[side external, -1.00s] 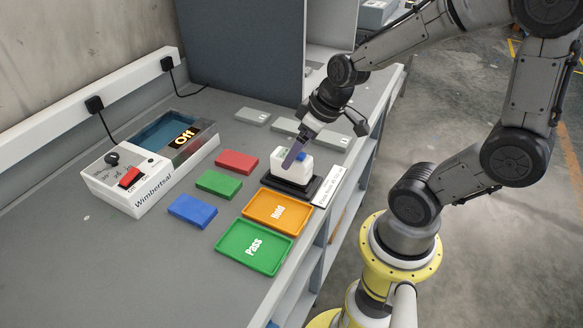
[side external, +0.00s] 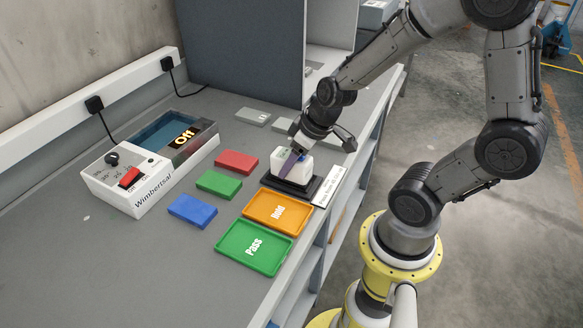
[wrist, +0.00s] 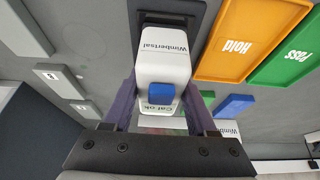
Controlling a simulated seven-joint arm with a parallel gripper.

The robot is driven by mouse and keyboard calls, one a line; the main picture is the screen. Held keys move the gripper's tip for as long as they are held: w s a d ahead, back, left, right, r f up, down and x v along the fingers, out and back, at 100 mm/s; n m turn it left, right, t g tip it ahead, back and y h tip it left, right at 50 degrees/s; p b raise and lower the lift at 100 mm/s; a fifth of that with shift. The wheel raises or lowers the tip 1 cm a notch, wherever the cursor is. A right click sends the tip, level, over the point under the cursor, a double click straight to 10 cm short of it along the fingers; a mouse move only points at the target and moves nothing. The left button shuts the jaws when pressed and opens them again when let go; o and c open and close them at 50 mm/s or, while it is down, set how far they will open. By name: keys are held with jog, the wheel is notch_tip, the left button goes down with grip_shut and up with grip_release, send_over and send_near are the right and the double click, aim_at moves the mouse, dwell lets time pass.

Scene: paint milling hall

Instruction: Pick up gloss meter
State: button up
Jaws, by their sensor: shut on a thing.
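The gloss meter (side external: 304,169) is a white block with a blue button, on a black base (side external: 271,182) near the bench's right edge. In the wrist view the gloss meter (wrist: 165,65) bears the words "Wimbertsal" and "Cal ok". My gripper (side external: 292,162) is down over it, with purple fingers. In the wrist view my gripper (wrist: 161,92) has one finger on each side of the meter and is shut on it. The meter appears upright on or just at its base; I cannot tell any gap beneath it.
An orange "Hold" tray (side external: 262,220) and a green "Pass" tray (side external: 232,262) lie in front of the base. Red (side external: 236,162), green (side external: 219,184) and blue (side external: 192,211) panels lie left. A white Wimbertsal box (side external: 140,200) reads "Off". Grey panels lie behind. The front-left bench is clear.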

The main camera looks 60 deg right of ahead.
grip_shut()
jog(key=shift+r, duration=0.15)
jog(key=shift+w+r, duration=0.1)
jog(key=shift+r, duration=0.4)
jog(key=r, duration=0.2)
jog(key=shift+s+r, duration=0.2)
jog(key=shift+r, duration=0.15)
jog(key=s+a+r, duration=0.2)
jog(key=s+r, duration=0.7)
jog(key=s, duration=0.4)
jog(key=shift+s+a, duration=0.25)
jog(key=shift+s, duration=0.05)
